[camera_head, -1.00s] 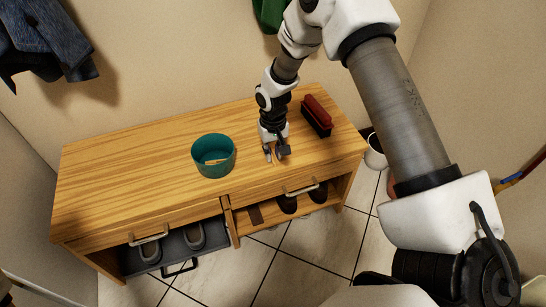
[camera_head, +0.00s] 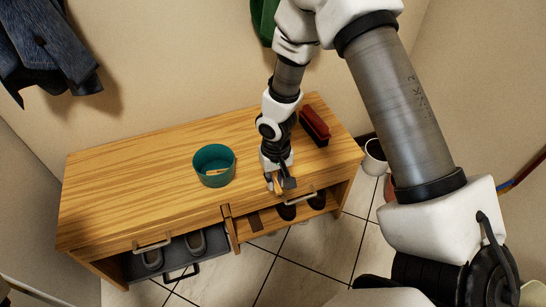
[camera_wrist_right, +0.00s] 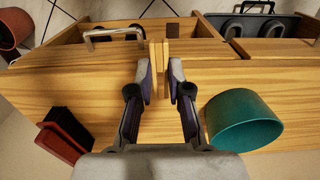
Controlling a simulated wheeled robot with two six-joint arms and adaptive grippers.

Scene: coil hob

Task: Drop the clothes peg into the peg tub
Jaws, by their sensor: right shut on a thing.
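The clothes peg (camera_wrist_right: 158,68) is pale wood and stands between my right fingertips in the right wrist view. In the head view the peg (camera_head: 278,186) shows only as a small tan piece, partly hidden by the fingers. My right gripper (camera_head: 280,184) is shut on it near the front edge of the bench, to the right of the tub. The peg tub (camera_head: 200,177) is a round teal open tub on the bench top, with a pale wooden piece inside. The tub (camera_wrist_right: 243,121) is at the right in the wrist view. My left gripper is not in view.
A red brush with dark bristles (camera_head: 314,126) lies on the wooden bench (camera_head: 120,190), right of my arm. Below are shoes (camera_head: 195,242) in an open tray and shelf. A white pot (camera_head: 375,157) stands beyond the bench's right end. The bench's left part is clear.

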